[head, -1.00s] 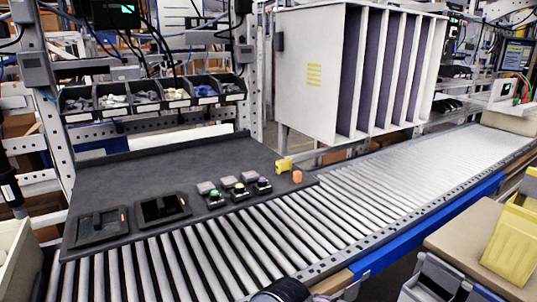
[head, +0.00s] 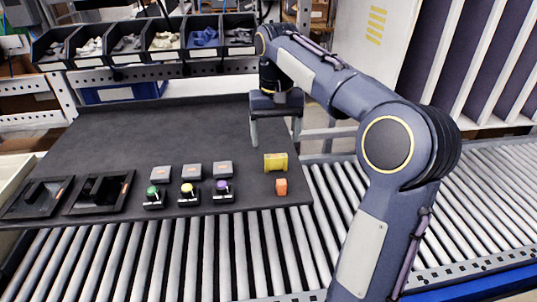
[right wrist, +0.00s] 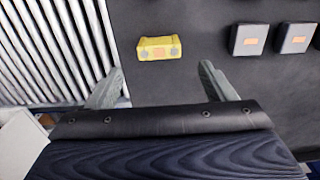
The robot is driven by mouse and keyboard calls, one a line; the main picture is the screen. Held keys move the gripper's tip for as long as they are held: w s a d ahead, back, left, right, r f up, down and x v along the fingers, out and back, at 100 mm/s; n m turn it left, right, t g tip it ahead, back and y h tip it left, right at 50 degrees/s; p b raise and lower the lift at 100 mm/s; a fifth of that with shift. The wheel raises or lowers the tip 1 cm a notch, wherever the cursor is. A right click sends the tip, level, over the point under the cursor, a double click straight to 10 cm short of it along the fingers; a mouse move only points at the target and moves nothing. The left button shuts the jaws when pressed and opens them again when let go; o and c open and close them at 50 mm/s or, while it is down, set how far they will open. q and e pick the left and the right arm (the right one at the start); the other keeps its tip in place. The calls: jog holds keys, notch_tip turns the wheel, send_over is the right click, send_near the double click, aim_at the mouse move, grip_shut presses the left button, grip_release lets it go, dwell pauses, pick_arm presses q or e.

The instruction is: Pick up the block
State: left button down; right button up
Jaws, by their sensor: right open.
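A yellow block (head: 276,162) lies on the dark mat near its right edge. The orange block does not show in that view. My left gripper is not in view.
The dark mat (head: 150,135) has clear room left of the gripper. Two black trays (head: 98,193) lie farther left. Rollers (head: 200,260) run along the front; bins (head: 163,42) stand behind.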

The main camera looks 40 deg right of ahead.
aim_at(276, 155)
notch_tip(276, 155, down, 7)
jog(key=shift+s+f, duration=0.15)
dwell(0.4)
jog(key=c, duration=1.2)
